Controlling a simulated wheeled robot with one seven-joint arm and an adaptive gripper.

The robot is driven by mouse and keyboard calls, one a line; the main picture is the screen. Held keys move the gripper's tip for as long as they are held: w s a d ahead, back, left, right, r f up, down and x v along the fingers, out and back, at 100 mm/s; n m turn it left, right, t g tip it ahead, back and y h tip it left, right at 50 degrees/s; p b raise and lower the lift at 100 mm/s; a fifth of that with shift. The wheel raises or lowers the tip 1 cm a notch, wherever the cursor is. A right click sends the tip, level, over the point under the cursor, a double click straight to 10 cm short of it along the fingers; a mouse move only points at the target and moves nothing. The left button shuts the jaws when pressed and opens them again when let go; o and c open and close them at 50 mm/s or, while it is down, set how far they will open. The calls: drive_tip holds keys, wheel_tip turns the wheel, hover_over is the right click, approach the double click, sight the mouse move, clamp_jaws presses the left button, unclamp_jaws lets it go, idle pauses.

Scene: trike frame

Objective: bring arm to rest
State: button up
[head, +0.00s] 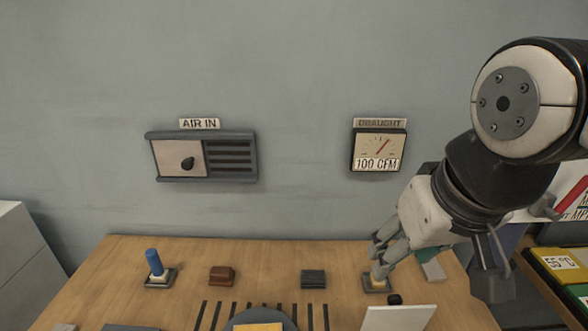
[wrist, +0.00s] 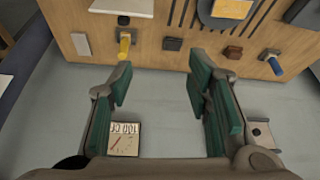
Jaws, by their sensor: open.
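My gripper (head: 388,247) is at the right of the head view, in front of the wall and over the back right part of the wooden table (head: 110,270). In the wrist view my gripper (wrist: 158,88) has its two green-padded fingers wide apart, with nothing between them but grey wall behind. A yellow peg (wrist: 124,46) stands on a dark base beyond the left finger, apart from it. In the head view the peg is partly hidden by my fingers. My arm reaches in from the right edge, bent at a joint.
A blue peg (head: 153,262) stands on a base at the table's left. A brown block (head: 222,275) and a dark ribbed block (head: 313,279) lie between. The wall bears an AIR IN vent (head: 230,155) and a DRAUGHT gauge (head: 379,150) reading 100 CFM. A white panel (head: 400,317) is in front.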

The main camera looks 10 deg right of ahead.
drive_tip(key=shift+s+a+n, duration=0.2)
drive_tip(key=shift+s+n, duration=0.2)
drive_tip(key=shift+s, duration=0.5)
idle(0.6)
